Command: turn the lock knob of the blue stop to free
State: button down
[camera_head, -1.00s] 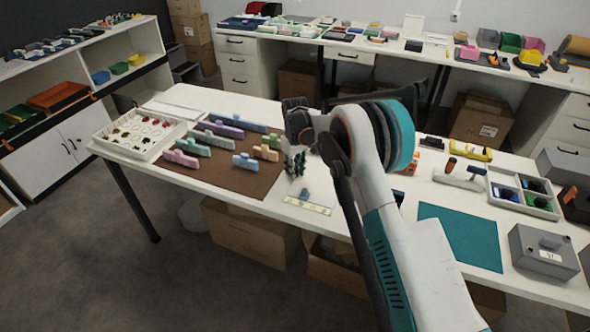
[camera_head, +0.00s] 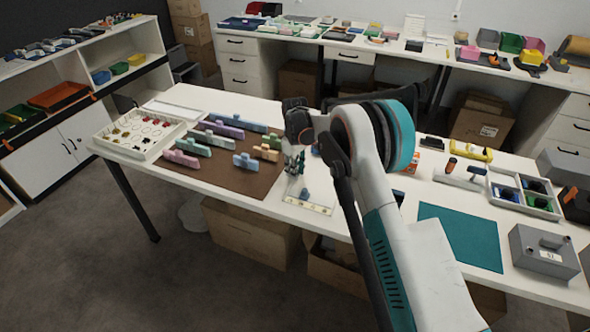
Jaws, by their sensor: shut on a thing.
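A small blue piece (camera_head: 305,194), which looks like the blue stop, sits on a pale strip-like base (camera_head: 318,208) at the front of the white table. Its lock knob is too small to make out. My gripper (camera_head: 294,163) points down just above and behind the blue piece, near the right edge of the brown mat. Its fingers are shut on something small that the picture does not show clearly. Another short blue block (camera_head: 246,161) and a longer blue block (camera_head: 247,126) lie on the brown mat (camera_head: 232,184).
Pink, lilac, green and orange blocks share the mat. A white tray (camera_head: 138,151) of small parts lies left. A teal mat (camera_head: 460,235), a grey box (camera_head: 543,250) and a divided tray (camera_head: 524,210) lie right. My arm covers the table's middle.

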jog(key=c, duration=1.4)
grip_release()
notch_tip(320, 180, up, 12)
